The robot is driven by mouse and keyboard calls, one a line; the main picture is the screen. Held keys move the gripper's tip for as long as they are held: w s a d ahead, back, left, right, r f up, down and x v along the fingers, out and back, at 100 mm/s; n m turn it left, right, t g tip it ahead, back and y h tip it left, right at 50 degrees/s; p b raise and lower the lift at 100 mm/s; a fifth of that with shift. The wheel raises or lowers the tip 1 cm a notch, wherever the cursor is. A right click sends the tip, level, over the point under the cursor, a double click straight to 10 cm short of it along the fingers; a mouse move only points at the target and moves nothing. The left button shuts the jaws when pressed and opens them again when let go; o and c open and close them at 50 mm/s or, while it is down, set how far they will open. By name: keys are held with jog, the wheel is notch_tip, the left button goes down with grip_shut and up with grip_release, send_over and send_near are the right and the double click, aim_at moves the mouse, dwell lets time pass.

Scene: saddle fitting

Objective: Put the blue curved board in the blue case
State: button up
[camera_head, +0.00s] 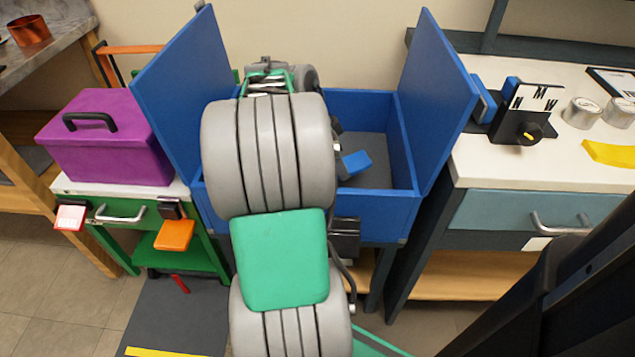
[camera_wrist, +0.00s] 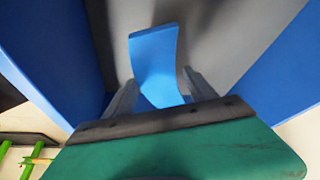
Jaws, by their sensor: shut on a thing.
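The blue case (camera_head: 384,205) stands in the middle of the head view with its two flaps raised on the left and right. The blue curved board (camera_head: 356,163) shows in the head view over the open case, just right of my arm. In the wrist view, the blue curved board (camera_wrist: 154,58) sticks out beyond my gripper (camera_wrist: 160,98), whose two grey fingers are shut on its near end. The grey case floor lies below the board, and blue walls rise on both sides. I cannot tell whether the board touches the floor. My arm hides the left part of the case in the head view.
A purple box (camera_head: 105,145) stands on a green cart at the left. At the right, a white-topped bench (camera_head: 560,165) holds a black fixture (camera_head: 520,118) and tins (camera_head: 582,112). The raised flaps (camera_head: 432,100) border the opening. The case's right part looks empty.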

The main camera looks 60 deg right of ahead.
notch_tip(320, 180, down, 8)
jog(key=shift+s+r+b, duration=0.1)
jog(key=shift+s+b, duration=0.05)
jog(key=shift+b, duration=1.1)
jog(key=shift+f, duration=0.25)
jog(key=o, duration=1.5)
jog(key=shift+r, duration=0.1)
jog(key=shift+r, duration=0.3)
jog(key=p+v, duration=0.4)
jog(key=v, duration=0.7)
jog(key=shift+a+r+p, duration=0.15)
jog(key=shift+r+p, duration=0.15)
jog(key=shift+p, duration=0.1)
